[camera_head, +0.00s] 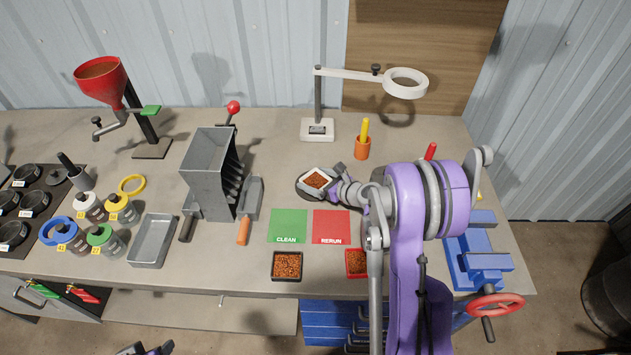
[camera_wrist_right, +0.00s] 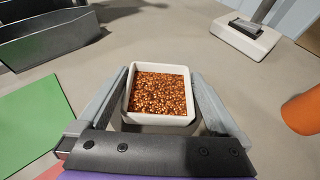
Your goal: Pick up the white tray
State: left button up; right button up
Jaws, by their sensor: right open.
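The white tray (camera_head: 307,187), a small square dish filled with reddish-brown granules, sits on the bench at the back of the red RERUN mat. My right gripper (camera_head: 325,178) is at the tray. In the right wrist view the tray (camera_wrist_right: 158,120) stands between the two grey fingers of my open right gripper (camera_wrist_right: 160,80), one along each side. I cannot tell whether the fingers touch its walls. My left gripper (camera_head: 146,349) shows only partly at the bottom edge, its jaws unclear.
Green CLEAN mat (camera_head: 288,226) and red RERUN mat (camera_head: 331,227) lie in front. A black tray (camera_head: 286,279) of granules is near the front edge. A grey hopper box (camera_head: 207,172) stands left, a lamp (camera_head: 318,129) behind, an orange cup (camera_head: 362,149) at back right.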

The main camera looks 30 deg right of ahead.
jog(key=shift+s, duration=0.1)
jog(key=shift+c, duration=0.4)
jog(key=c, duration=1.1)
